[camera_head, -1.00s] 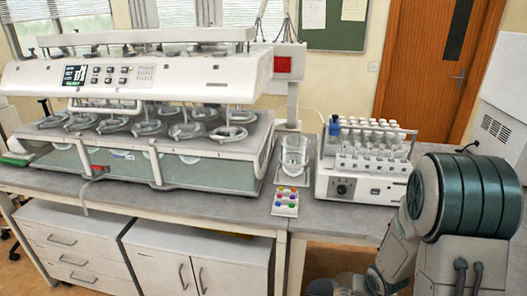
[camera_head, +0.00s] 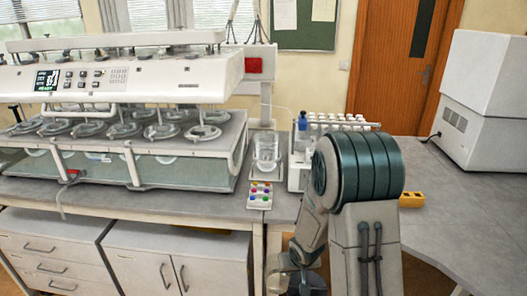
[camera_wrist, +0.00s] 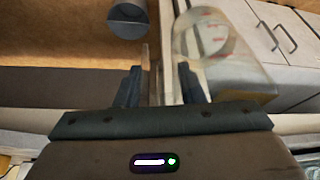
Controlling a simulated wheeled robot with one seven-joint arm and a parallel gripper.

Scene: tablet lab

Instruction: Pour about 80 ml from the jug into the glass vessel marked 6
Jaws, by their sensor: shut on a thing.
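My gripper (camera_wrist: 165,76) is shut on a clear jug (camera_wrist: 206,38) with red markings, seen at the upper right of its fingers in the wrist view. Its contents cannot be made out. In the head view the gripper hangs low in front of the bench, at the bottom edge and partly cut off. The glass vessels sit in the long water bath (camera_head: 190,168) at left, under round grey lids (camera_head: 160,131). Their numbers are too small to read, so I cannot tell which is marked 6.
A clear beaker (camera_head: 266,150) stands on the bench right of the bath, behind a tray of coloured dots (camera_head: 260,195). My arm partly hides a tube rack (camera_head: 300,165). A yellow block (camera_head: 411,200) and a white machine (camera_head: 485,90) are at right. The right bench top is mostly clear.

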